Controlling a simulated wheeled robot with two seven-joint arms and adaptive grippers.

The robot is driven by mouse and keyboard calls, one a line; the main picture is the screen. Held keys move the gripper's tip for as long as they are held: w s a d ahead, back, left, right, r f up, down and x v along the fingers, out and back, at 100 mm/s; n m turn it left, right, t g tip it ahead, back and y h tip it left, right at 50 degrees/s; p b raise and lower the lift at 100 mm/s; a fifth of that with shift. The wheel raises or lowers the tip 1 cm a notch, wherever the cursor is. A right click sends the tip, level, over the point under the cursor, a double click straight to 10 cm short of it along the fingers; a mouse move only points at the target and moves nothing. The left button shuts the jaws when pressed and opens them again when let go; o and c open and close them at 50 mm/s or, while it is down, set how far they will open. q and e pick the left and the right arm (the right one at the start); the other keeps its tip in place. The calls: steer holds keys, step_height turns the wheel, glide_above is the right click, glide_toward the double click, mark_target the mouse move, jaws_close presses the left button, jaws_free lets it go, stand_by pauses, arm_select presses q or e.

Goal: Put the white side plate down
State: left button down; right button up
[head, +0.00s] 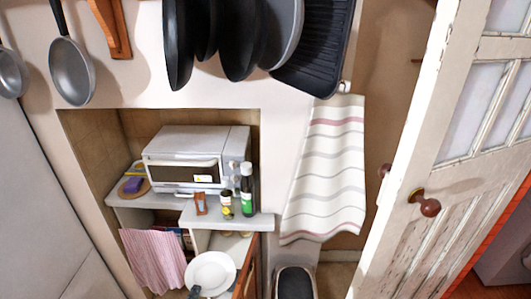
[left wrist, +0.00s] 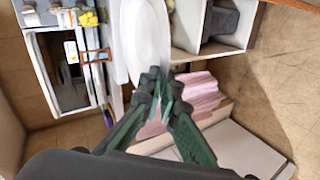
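The white side plate (head: 210,272) is low in the head view, in front of the lower opening of the cupboard. My left gripper (head: 195,292) meets its lower left rim; only the gripper's tip shows there. In the left wrist view, the green fingers (left wrist: 165,88) close together on the near end of the plate (left wrist: 143,38), which extends away from them. The fingertips partly hide the gripped rim. I cannot tell whether the plate touches a shelf. My right gripper is in neither view.
A microwave (head: 197,158) stands in the niche, with bottles (head: 247,188) on the shelf before it (head: 228,221). A pink striped cloth (head: 154,258) hangs left of the plate. A striped towel (head: 325,170) and an open door (head: 450,150) are to the right.

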arm_select(q)
steer(key=w+r, duration=0.3)
steer(key=r, duration=0.4)
steer(key=w+r, duration=0.3)
steer(key=r, duration=0.5)
glide_toward(200, 278)
steer(key=w+f, duration=0.2)
steer(key=shift+s+r+p, duration=0.15)
steer(key=shift+p, duration=0.2)
